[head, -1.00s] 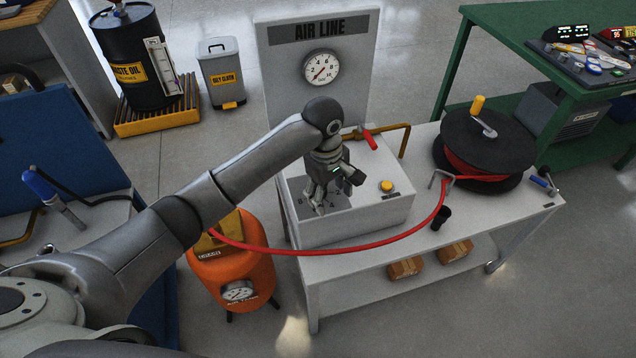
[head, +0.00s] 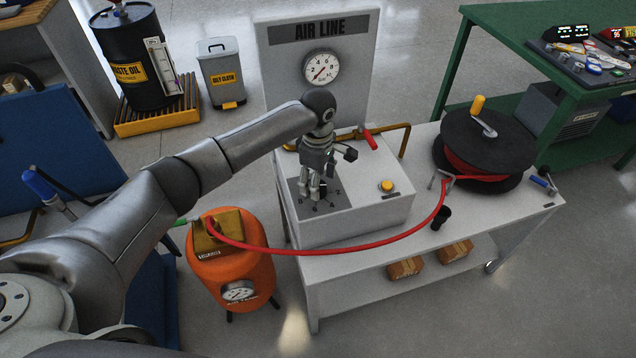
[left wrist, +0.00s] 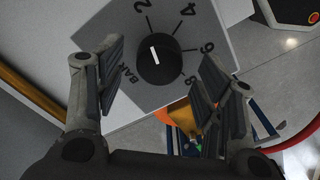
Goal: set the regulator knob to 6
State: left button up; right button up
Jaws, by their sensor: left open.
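The regulator knob (left wrist: 160,62) is round and black with a white pointer line, on a grey dial plate (left wrist: 222,22) marked 2, 4, 6, 8 and BAR. My left gripper (head: 315,192) is open and points down over the dial plate (head: 333,207) on the white box. In the left wrist view its fingers (left wrist: 163,92) stand apart on either side of and below the knob, with nothing held. My right gripper is not in view.
A round gauge (head: 321,68) sits on the AIR LINE board behind. A yellow button (head: 387,186) is on the same white box (head: 350,226). A red hose (head: 330,251) runs from the orange tank (head: 236,270) to the hose reel (head: 484,140).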

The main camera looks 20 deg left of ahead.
pick_arm(q)
jog(key=shift+f, duration=0.9)
jog(key=shift+c, duration=0.2)
